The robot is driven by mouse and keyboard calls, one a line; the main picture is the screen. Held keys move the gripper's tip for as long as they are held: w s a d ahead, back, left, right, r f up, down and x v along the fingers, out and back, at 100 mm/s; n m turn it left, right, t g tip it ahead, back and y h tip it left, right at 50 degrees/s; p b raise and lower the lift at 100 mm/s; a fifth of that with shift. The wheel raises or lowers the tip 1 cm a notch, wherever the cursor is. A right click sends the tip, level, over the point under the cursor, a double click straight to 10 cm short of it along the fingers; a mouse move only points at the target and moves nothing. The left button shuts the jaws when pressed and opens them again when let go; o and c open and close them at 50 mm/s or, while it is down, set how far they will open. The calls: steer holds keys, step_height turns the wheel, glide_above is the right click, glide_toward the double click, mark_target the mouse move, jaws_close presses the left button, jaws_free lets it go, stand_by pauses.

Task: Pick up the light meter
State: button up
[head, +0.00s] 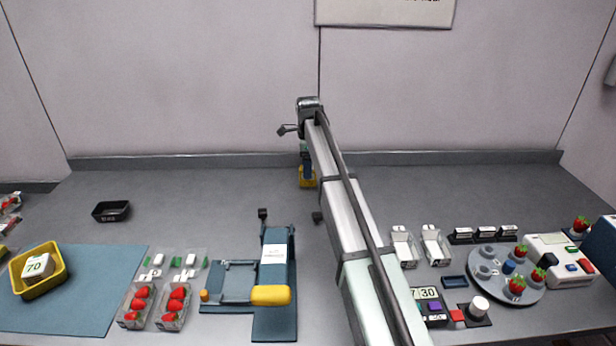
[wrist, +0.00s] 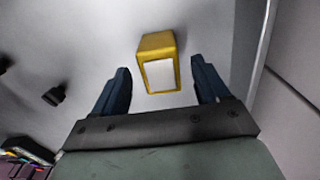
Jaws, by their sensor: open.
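A small yellow block with a white front panel, probably the light meter (wrist: 158,44), lies on the grey bench in the wrist view. In the head view the yellow block (head: 307,182) is at the back middle of the bench, partly hidden by my gripper (head: 306,166). In the wrist view my gripper (wrist: 160,72) is open, with one dark blue finger on each side of the block. Clear gaps show between the block and both fingers. I cannot tell how far the fingertips are above the bench.
A blue press with a yellow handle (head: 270,295) stands front middle. A black tray (head: 111,211), a yellow basket (head: 62,268) and berry punnets (head: 137,318) are on the left. White trays (head: 404,262) and a round grey rack (head: 530,291) are on the right. The back wall is close behind the block.

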step_height(320, 180, down, 4)
steer(key=shift+r, duration=0.15)
steer(key=c, duration=1.1)
steer(key=shift+c, duration=0.2)
steer(key=shift+r, duration=0.15)
